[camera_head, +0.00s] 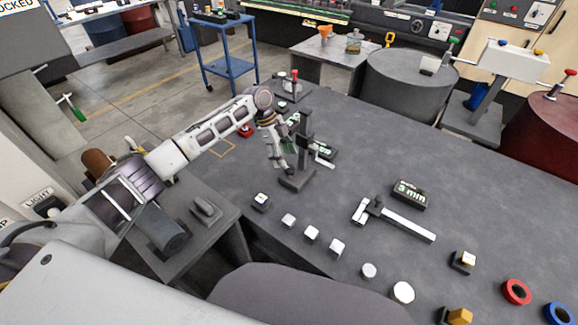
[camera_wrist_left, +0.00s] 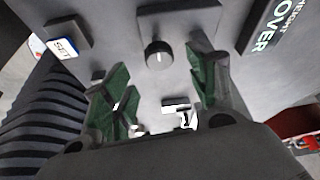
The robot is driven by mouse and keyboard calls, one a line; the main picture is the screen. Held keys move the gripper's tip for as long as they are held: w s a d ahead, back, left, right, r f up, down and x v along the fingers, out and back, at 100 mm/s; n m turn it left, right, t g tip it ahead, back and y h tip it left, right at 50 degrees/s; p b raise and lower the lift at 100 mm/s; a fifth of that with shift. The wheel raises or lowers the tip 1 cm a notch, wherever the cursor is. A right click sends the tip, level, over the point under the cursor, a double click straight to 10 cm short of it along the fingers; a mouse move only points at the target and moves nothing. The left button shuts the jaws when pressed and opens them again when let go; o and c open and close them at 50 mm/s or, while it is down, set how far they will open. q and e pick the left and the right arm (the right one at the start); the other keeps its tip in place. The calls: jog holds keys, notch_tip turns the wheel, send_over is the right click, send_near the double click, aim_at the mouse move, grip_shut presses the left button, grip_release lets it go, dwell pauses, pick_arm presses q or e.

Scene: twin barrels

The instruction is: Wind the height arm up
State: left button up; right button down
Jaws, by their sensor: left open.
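A dark height gauge stands on the grey table, with an upright column (camera_head: 306,128), a block base (camera_head: 297,180) and a small light arm (camera_head: 324,163) sticking out to the right. My left gripper (camera_head: 281,158) is beside the column on its left side. In the left wrist view a round dark knob (camera_wrist_left: 158,54) with a pale mark sits on a grey face. The open green-padded fingers of my left gripper (camera_wrist_left: 163,92) stand apart, one to each side of the knob's line, with the knob beyond them. The gap between them holds nothing. My right gripper is not in view.
A SET block (camera_wrist_left: 64,48) and a HEIGHT OVER sign (camera_wrist_left: 268,28) flank the knob. A caliper (camera_head: 405,222) and a 3 mm display (camera_head: 410,194) lie to the right. Several small pale pieces line the table's front. A dark barrel (camera_head: 400,90) stands behind.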

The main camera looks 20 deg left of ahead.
aim_at(290, 168)
pick_arm(q)
jog(key=x, duration=0.3)
jog(key=shift+f, duration=0.2)
jog(key=shift+s+d+f, duration=0.1)
jog(key=shift+d+f, duration=0.15)
jog(key=shift+f, duration=0.3)
jog(key=shift+d+f, duration=0.1)
jog(key=shift+f, duration=0.1)
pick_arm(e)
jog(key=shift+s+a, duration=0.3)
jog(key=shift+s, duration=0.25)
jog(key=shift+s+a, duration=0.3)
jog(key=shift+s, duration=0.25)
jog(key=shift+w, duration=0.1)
